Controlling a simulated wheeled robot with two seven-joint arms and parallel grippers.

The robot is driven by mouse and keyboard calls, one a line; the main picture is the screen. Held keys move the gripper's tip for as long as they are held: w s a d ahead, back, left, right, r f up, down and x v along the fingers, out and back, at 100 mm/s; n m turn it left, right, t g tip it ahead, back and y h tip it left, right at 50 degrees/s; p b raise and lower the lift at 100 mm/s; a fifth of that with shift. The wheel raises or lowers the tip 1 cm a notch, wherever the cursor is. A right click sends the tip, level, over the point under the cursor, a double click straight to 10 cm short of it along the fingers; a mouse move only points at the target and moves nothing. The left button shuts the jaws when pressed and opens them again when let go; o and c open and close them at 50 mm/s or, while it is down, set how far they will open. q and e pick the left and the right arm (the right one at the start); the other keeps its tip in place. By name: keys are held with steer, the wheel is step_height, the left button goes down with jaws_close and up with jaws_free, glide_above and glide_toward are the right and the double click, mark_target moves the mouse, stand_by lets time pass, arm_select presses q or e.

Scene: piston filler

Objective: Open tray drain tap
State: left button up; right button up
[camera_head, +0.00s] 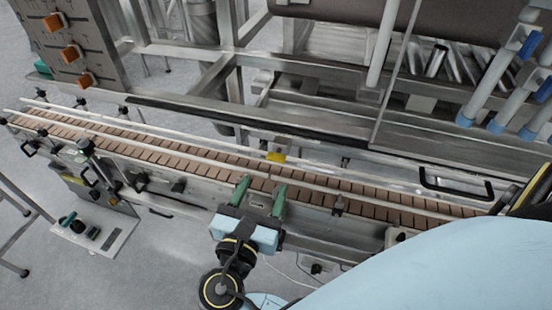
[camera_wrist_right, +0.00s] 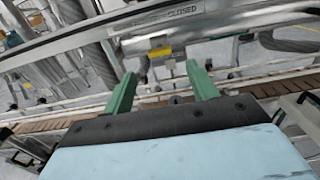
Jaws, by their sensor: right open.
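A small yellow tap handle (camera_head: 276,156) shows just beyond the conveyor's far guide rail in the head view, below a grey metal fitting. It also shows in the right wrist view (camera_wrist_right: 160,53), beyond the fingers and roughly between them. A plate marked "CLOSED" (camera_wrist_right: 182,13) is above it there; the rest of its lettering is hard to read. My right gripper (camera_head: 261,189) is open and empty at the near side of the conveyor, its green fingers pointing toward the tap. In the wrist view the gripper (camera_wrist_right: 160,72) is apart from the handle. My left gripper is not in view.
A conveyor with brown slats (camera_head: 180,156) and pale guide rails runs between my right gripper and the tap. Steel frame beams (camera_head: 215,75) stand behind. A black handle (camera_head: 455,188) is at the right. A small control box (camera_head: 93,232) is at lower left.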

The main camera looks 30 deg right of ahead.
mark_target(276, 156)
steer(key=b+x, duration=0.3)
steer(key=x, duration=0.6)
steer(key=shift+w+d, duration=0.25)
steer(key=shift+c, duration=0.2)
steer(key=c, duration=0.9)
steer(key=shift+f, duration=0.1)
steer(key=shift+c, duration=0.2)
